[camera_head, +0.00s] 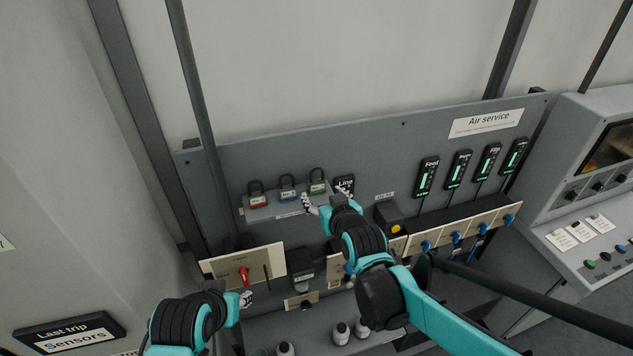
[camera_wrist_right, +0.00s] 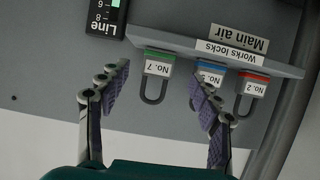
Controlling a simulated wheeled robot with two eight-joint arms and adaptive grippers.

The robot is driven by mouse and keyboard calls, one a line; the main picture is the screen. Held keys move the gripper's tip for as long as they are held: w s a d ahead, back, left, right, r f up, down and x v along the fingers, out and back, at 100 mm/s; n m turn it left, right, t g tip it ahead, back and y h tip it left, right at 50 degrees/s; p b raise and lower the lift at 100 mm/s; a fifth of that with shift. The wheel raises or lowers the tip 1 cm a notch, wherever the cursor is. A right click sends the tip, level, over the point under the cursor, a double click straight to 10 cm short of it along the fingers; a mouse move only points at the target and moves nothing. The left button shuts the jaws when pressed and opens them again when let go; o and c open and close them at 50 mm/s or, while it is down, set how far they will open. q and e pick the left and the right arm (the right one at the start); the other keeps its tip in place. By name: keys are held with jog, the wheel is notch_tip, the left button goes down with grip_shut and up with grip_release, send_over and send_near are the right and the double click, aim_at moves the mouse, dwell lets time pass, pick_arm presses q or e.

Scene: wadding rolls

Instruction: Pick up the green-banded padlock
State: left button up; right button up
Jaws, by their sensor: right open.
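The green-banded padlock (camera_head: 318,187) stands on a small grey shelf (camera_head: 286,210), rightmost of three. In the right wrist view, which shows the panel upside down, the green-banded padlock (camera_wrist_right: 158,66) bears a "No. 7" label, its shackle towards me. My right gripper (camera_head: 311,204) is open and empty just in front of the shelf. In the wrist view the right gripper (camera_wrist_right: 160,80) has its fingers on either side of the padlock in the picture; I see no contact. My left arm shows at lower left; its fingers cannot be made out clearly.
A blue-banded padlock (camera_head: 288,190) and a red-banded padlock (camera_head: 257,197) stand left of the green one. The right finger partly covers the blue one in the wrist view. A black "Line" gauge (camera_head: 344,185) is close on the right.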

aim_at(318, 188)
jog(key=x, duration=0.4)
jog(key=shift+w, duration=0.3)
jog(key=shift+x, duration=0.9)
jog(key=shift+s+r, duration=0.1)
jog(key=shift+s, duration=0.05)
jog(key=c, duration=1.4)
